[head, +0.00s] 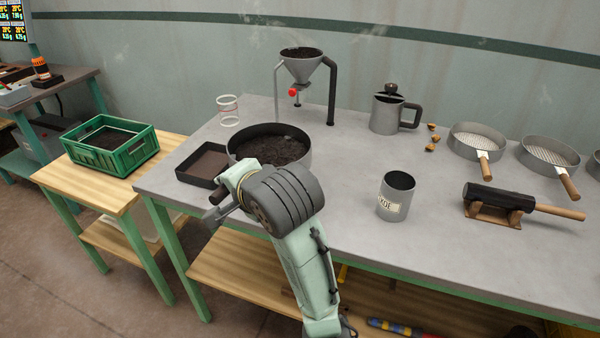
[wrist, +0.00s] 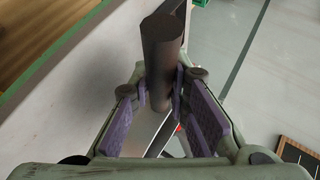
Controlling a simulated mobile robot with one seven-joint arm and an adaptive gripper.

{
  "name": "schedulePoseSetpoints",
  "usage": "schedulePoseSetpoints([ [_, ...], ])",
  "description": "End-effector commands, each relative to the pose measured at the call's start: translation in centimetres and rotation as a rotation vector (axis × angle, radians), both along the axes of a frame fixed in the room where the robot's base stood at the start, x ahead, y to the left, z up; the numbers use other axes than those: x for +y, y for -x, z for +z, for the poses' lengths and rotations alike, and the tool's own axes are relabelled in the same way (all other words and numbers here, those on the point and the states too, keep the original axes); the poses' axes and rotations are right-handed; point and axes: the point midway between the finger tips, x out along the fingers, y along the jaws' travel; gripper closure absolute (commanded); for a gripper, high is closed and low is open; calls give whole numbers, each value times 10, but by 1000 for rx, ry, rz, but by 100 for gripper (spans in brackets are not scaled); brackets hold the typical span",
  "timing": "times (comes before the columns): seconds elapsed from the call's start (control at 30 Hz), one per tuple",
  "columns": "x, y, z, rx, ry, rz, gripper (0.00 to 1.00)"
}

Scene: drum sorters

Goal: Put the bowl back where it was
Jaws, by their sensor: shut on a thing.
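A wide round grey bowl (head: 308,158) with dark soil in it is on the grey workbench, behind and partly hidden by my arm in the head view. My gripper (head: 216,208) is low at the bowl's front left, near the bench's front edge. In the wrist view my gripper (wrist: 170,105) has its purple pads closed on a dark, rounded, handle-like thing (wrist: 163,50). A flat grey piece shows below it between the fingers. I cannot tell whether the held thing is part of the bowl; in the head view my wrist mostly hides it.
A black square tray (head: 188,178) lies just left of the bowl. A grey mug (head: 396,198) stands right of my arm. A green crate (head: 110,160) is on the wooden side table.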

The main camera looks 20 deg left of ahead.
Motion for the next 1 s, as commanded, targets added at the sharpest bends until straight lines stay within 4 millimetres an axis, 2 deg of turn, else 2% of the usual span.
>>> schedulePoseSetpoints([
  [0.17,-30,-6,-7,-13,2,12,100],
  [0.27,-57,-2,-13,-14,2,30,100],
  [0.4,-92,12,-24,-13,2,59,100],
  [0.53,-117,26,-34,-13,2,72,100],
  [0.77,-136,40,-42,-9,0,87,100],
  [1.0,-129,15,-38,-7,-6,95,100],
])
